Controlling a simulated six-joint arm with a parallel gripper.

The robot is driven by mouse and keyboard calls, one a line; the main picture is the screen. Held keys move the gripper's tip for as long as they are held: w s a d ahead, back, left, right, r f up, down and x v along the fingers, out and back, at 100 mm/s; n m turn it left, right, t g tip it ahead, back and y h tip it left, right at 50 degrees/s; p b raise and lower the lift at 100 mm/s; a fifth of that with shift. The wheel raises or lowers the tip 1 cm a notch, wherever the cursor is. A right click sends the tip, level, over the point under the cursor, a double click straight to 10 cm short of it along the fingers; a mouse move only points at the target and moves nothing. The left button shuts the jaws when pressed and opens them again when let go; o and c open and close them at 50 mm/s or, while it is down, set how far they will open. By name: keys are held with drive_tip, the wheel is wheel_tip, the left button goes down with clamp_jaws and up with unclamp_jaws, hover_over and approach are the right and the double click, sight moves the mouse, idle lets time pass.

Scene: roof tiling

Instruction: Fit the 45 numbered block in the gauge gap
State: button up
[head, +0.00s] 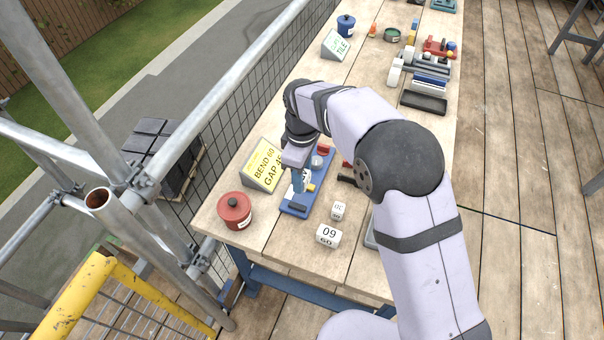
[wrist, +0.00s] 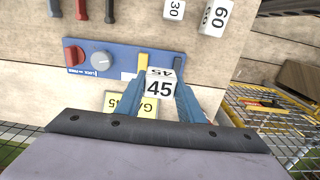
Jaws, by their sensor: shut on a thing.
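My gripper (wrist: 161,92) is shut on the white block marked 45 (wrist: 159,87), with one blue finger on each side. In the wrist view the block overlaps the near edge of the blue gauge (wrist: 118,56), in line with the gap between its yellow jaw (wrist: 143,63) and dark jaw (wrist: 179,66). I cannot tell whether it is in the gap or above it. A grey dial (wrist: 101,61) and a red knob (wrist: 74,56) are on the gauge. In the head view my gripper (head: 299,182) is over the gauge (head: 292,209), and the block is partly hidden.
A small white block (head: 338,211) and a larger block marked 60 (head: 328,236) stand right of the gauge. A yellow sign reading BEND 60, GAP 45 (head: 263,166) and a red pot (head: 235,211) stand to its left. More tools fill the bench's far end.

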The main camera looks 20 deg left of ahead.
drive_tip(key=shift+f+b, duration=1.6)
drive_tip(key=shift+f, duration=1.1)
